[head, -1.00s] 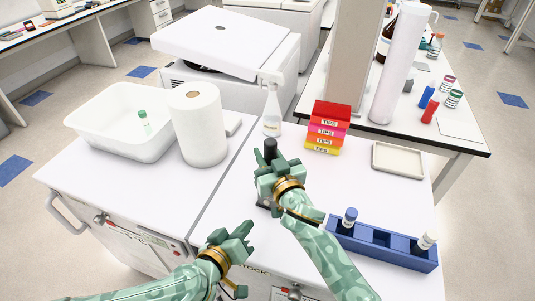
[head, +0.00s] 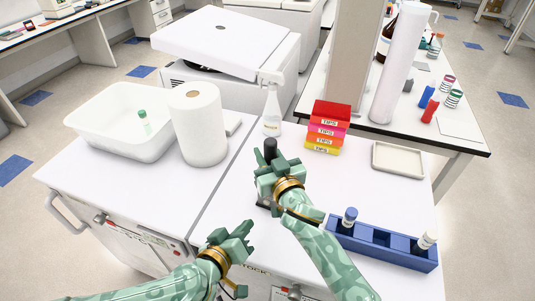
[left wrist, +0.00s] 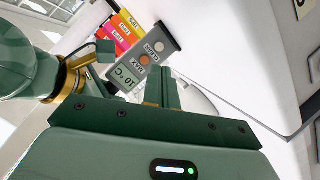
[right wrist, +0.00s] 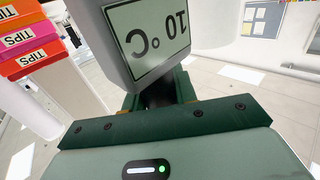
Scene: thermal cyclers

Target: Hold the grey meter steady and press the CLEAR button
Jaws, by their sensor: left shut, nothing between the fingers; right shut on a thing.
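The grey meter (left wrist: 142,62) shows in the left wrist view, with a display, an orange button (left wrist: 144,60) and a pale button (left wrist: 160,47); their small labels are hard to read. My right gripper (right wrist: 160,92) is shut on the meter, whose display (right wrist: 157,35) shows upside down in the right wrist view. In the head view my right gripper (head: 266,174) hides most of the meter. My left gripper (head: 246,236) is shut and empty, lower and to the left, apart from the meter. Its fingers (left wrist: 161,82) point toward the meter in its wrist view.
A blue rack (head: 382,252) with capped bottles stands at right. Behind my right gripper are a spray bottle (head: 272,110) and stacked tips boxes (head: 327,128). A paper roll (head: 200,130) and white tub (head: 120,140) stand at left. The counter between them and my grippers is clear.

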